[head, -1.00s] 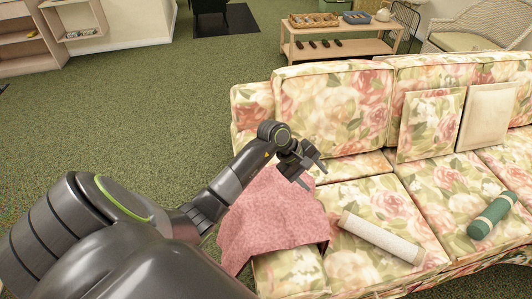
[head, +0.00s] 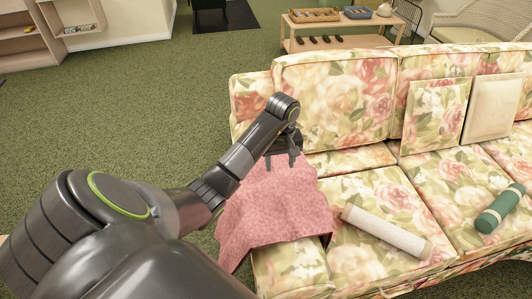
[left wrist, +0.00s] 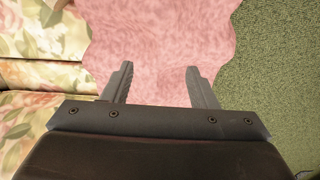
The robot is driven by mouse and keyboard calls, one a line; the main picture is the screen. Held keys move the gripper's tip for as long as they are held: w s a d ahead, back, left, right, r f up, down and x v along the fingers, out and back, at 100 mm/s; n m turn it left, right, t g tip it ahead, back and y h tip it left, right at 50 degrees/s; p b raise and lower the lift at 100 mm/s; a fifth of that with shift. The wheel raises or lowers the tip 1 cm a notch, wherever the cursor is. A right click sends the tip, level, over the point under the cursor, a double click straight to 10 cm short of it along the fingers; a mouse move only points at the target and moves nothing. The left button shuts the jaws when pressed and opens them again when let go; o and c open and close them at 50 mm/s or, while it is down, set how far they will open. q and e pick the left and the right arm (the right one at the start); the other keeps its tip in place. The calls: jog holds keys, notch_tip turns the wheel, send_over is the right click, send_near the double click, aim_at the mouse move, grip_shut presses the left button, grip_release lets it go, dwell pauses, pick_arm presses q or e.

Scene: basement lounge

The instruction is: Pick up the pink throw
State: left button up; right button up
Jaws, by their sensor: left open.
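The pink throw (head: 275,212) is draped over the left arm of the floral sofa in the head view and hangs down its outer side. My left gripper (head: 281,164) is over the throw's upper end, fingers pointing down. In the left wrist view the throw (left wrist: 160,40) lies beyond and between the two spread fingers of the left gripper (left wrist: 158,82), which is open and empty. I cannot tell whether the fingertips touch the cloth. My right gripper is not in view.
The floral sofa (head: 336,105) holds a pale roll (head: 386,233), a green roll (head: 499,208) and two cushions, one floral (head: 436,113) and one cream (head: 492,107). A low wooden table (head: 343,46) stands behind. Green carpet (head: 150,110) lies open to the left.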

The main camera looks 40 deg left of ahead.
pick_arm(q)
jog(key=b, duration=0.5)
send_over(279, 184)
notch_tip(279, 184, down, 6)
jog(key=shift+r, duration=0.25)
jog(key=shift+f, duration=3.15)
grip_shut()
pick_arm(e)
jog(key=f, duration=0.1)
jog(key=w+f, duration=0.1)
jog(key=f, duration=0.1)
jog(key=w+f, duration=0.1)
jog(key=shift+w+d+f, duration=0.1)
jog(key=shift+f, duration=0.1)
